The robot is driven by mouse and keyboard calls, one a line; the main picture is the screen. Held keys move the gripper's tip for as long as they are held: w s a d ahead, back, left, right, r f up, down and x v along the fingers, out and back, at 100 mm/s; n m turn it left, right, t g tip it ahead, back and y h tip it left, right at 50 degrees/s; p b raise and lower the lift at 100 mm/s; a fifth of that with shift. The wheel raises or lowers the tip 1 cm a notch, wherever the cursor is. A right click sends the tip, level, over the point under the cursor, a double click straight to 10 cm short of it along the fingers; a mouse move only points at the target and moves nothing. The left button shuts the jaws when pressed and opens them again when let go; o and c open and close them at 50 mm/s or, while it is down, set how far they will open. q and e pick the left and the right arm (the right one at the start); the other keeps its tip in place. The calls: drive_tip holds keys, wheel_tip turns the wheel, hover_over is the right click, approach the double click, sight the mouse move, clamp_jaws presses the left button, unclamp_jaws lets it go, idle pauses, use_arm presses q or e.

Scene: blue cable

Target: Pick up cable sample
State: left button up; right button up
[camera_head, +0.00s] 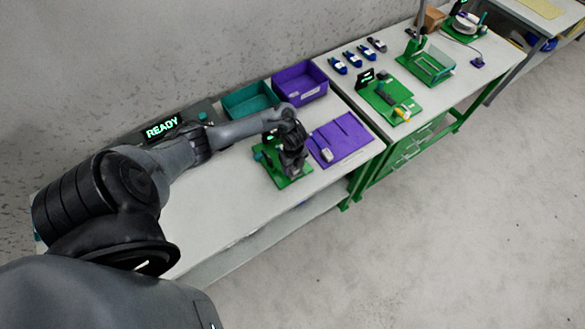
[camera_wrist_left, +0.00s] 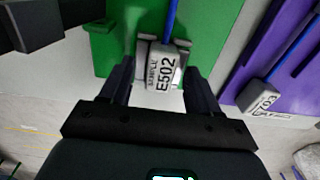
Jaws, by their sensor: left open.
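In the left wrist view, a grey cable sample (camera_wrist_left: 163,72) labelled "SAMPLE E502", with a blue cable (camera_wrist_left: 172,20) running up from it, sits at the edge of a green plate (camera_wrist_left: 115,45). My left gripper (camera_wrist_left: 158,88) is open, with one finger on each side of the sample and a gap showing at the sides. In the head view my left gripper (camera_head: 291,166) is over the green plate (camera_head: 271,172) and hides the sample. My right gripper is not in view.
A second grey connector (camera_wrist_left: 259,97) with a blue cable lies on the purple mat (camera_head: 342,137) to the right. Teal (camera_head: 250,101) and purple (camera_head: 300,83) bins stand behind. A "READY" display (camera_head: 162,128) is at the back left. The front left tabletop (camera_head: 215,215) is clear.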

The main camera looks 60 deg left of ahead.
use_arm(q)
clamp_jaws()
idle(0.3)
drive_tip(key=shift+r, duration=0.2)
